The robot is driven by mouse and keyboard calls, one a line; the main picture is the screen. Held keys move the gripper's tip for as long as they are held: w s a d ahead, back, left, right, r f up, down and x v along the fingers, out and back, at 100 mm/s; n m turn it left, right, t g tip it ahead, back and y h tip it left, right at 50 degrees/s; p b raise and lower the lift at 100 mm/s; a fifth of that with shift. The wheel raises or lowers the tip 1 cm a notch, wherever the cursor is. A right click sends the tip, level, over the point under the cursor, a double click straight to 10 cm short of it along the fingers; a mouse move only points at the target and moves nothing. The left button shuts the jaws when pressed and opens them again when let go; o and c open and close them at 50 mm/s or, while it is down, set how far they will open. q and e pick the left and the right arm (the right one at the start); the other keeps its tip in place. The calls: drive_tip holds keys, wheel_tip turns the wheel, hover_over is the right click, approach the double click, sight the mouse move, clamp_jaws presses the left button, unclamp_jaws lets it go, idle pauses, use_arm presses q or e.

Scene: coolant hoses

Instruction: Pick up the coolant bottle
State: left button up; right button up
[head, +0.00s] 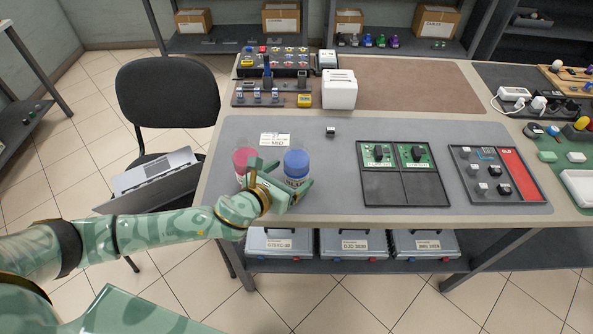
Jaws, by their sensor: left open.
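A bottle with a blue cap (296,162) stands upright near the left end of the grey mat on the table. A second container with a red or pink top (243,158) stands just left of it, partly hidden by my gripper. I cannot read on either which is the coolant bottle. My left gripper (283,176) is open at the near side of the blue-capped bottle, one finger towards its left and one at its lower right. Contact cannot be made out. The bottle's lower part is partly hidden. My right gripper is not in view.
A small black item (331,132), green circuit boards on a dark tray (403,189) and another parts tray (496,178) lie to the right. A white box (339,90) stands behind. A chair (168,95) is at the left.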

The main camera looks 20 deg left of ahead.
sight(289, 178)
use_arm(q)
drive_tip(key=x, duration=0.3)
drive_tip(key=shift+s+f+b, duration=0.1)
drive_tip(key=shift+f+b, duration=0.2)
drive_tip(key=shift+b, duration=0.1)
drive_tip(key=shift+w+d+f, duration=0.1)
drive_tip(key=shift+w+d, duration=0.05)
drive_tip(key=shift+w, duration=0.15)
drive_tip(key=shift+s+r, duration=0.1)
drive_tip(key=shift+r, duration=0.1)
drive_tip(key=c, duration=1.2)
drive_tip(key=shift+o, duration=0.2)
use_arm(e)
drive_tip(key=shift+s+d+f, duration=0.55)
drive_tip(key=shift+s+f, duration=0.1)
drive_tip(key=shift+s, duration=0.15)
